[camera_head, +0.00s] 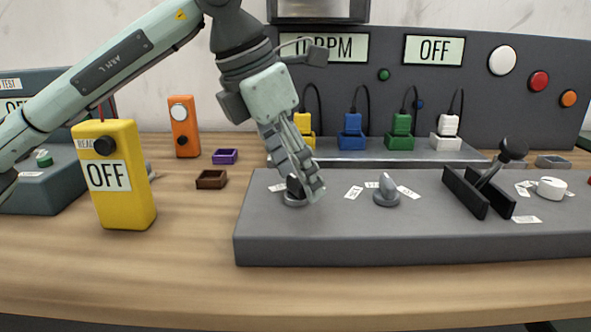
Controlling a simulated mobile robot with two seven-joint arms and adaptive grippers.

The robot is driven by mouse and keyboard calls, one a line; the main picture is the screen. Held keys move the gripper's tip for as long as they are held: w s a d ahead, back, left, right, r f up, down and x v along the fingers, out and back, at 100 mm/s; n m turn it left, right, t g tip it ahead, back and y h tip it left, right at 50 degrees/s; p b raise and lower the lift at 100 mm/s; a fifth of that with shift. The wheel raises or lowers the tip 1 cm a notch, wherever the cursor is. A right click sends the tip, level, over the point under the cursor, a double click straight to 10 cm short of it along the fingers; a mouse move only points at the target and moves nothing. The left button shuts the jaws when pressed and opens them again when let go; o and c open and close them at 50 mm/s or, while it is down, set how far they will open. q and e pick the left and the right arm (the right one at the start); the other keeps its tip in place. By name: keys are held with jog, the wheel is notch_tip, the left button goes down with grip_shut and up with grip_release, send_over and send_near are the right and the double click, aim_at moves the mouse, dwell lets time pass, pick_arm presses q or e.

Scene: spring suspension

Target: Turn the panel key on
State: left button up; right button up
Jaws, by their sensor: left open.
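A dark key-like piece on a round grey base (295,201) sits at the left end of the grey sloped panel (330,242). My left gripper (306,186) reaches down from above with its fingers open, at this piece and partly in front of it. I cannot tell whether the fingers touch it. Small white labels lie around both, too small to read surely. My right gripper is not in view.
A black lever (498,165) between dark plates and a white dial (551,188) are further right. Several coloured plugs (352,133) stand behind. A display (434,49) reads OFF. A yellow box (124,177) reading OFF stands left. Bare wood lies in front.

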pick_arm(q)
jog(key=shift+c, duration=1.2)
jog(key=c, duration=0.9)
